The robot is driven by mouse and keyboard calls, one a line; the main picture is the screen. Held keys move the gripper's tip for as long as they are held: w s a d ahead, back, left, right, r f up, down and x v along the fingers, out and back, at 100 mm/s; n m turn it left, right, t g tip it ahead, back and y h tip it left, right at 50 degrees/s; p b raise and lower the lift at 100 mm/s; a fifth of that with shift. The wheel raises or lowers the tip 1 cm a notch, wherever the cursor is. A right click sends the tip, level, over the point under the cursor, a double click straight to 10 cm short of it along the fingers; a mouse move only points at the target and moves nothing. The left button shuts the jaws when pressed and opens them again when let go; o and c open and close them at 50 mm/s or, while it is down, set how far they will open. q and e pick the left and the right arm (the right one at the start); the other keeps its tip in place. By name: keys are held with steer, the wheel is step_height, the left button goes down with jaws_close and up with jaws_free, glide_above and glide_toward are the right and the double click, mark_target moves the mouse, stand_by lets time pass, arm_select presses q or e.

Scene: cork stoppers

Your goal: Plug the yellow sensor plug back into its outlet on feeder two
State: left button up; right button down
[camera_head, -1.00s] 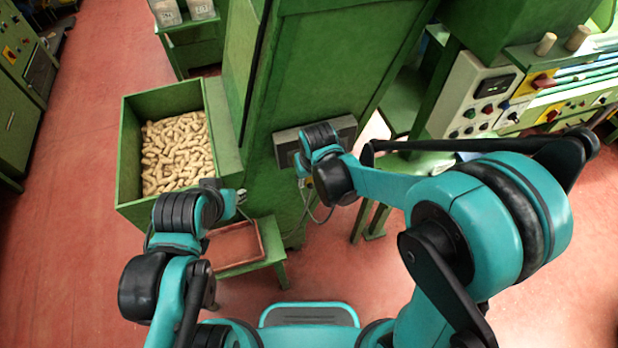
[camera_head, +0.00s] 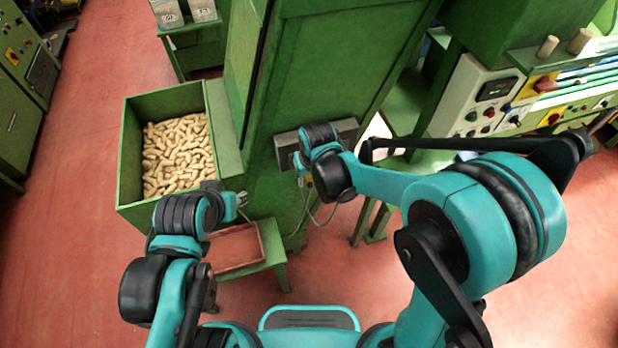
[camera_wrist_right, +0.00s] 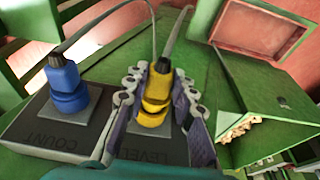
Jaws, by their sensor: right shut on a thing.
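The yellow sensor plug (camera_wrist_right: 157,90) is between the two fingers of my right gripper (camera_wrist_right: 160,82), which is shut on it in the right wrist view. The plug is over the light square outlet plate marked LEVEL (camera_wrist_right: 172,130); the fingers hide its base, so I cannot tell whether it is seated. A blue plug (camera_wrist_right: 66,84) stands on the plate marked COUNT to its left. In the head view the grey outlet box (camera_head: 347,131) is on the green cabinet, partly behind my right wrist. My left gripper (camera_head: 236,201) is near the bin; its fingers are not clear.
A green bin (camera_head: 128,160) full of corks stands left of the cabinet (camera_head: 330,70). A reddish tray (camera_head: 238,250) lies on a low green stand below it. Cables (camera_head: 308,212) hang under the outlet box. A control panel (camera_head: 470,98) is at right.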

steer(key=shift+w+a, duration=0.25)
steer(key=shift+w, duration=0.55)
stand_by(0.8)
steer(key=c, duration=1.2)
jaws_free()
steer(key=shift+r, duration=0.1)
steer(key=v, duration=1.2)
steer(key=shift+d, duration=0.1)
steer(key=s+d+f+m+t+b, duration=0.1)
steer(key=s+d+f+b, duration=0.2)
steer(key=d, duration=0.3)
steer(key=s+d+f+m+t+b, duration=0.1)
steer(key=s+d+f+t+b, duration=0.1)
steer(key=s+d+f+b, duration=0.1)
steer(key=s+d+f+m+t+b, duration=0.1)
steer(key=s+d+f+b, duration=0.3)
steer(key=s+d, duration=0.2)
steer(key=shift+s+d+m+t+h+b, duration=0.1)
steer(key=shift+d+m+t+h+b, duration=0.25)
steer(key=shift+d, duration=1.05)
